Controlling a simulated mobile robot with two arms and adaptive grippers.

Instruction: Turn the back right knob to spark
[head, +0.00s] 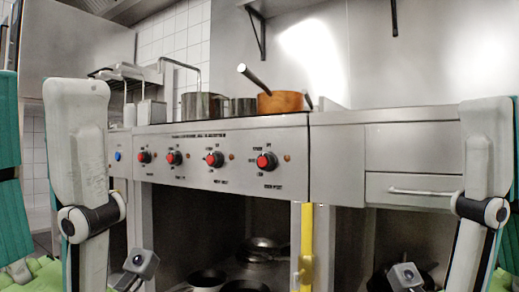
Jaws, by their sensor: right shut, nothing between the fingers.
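A steel stove front (190,140) carries a row of several red knobs. From the left they are the first knob (143,156), second knob (173,157), third knob (214,159) and rightmost knob (265,161). The small labels around them are too blurred to read, so I cannot tell by label which is the back right one. Of my right gripper only a grey part (405,277) shows at the bottom edge, low in front of the stove and well away from the knobs. Its fingertips are hidden. My left gripper's fingers lie outside the picture.
A steel pot (200,107), smaller pot (243,107) and copper pan (280,102) stand on the stove. A blue button (117,156) is left of the knobs. A yellow upright strip (307,235) and a drawer handle (425,192) are lower right. Pans (207,279) lie underneath.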

